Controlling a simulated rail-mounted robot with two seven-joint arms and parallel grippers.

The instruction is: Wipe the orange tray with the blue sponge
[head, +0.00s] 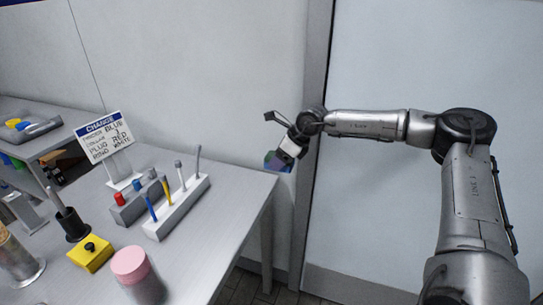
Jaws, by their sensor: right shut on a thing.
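My right gripper (280,157) is at the end of the arm that comes in from the right. It is beyond the far right corner of the grey table, in front of the pale wall. It is shut on a small blue and greenish block, which looks like the blue sponge (277,163); the gripper hides part of it. I see no orange tray in this view. My left gripper is out of view.
The grey table (228,205) holds a sign (107,137), a white rack (178,212) with upright tools, a yellow box (90,254) with a black knob, and a pink-topped jar (130,265). Another bench (45,140) stands at the far left. The table's right side is clear.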

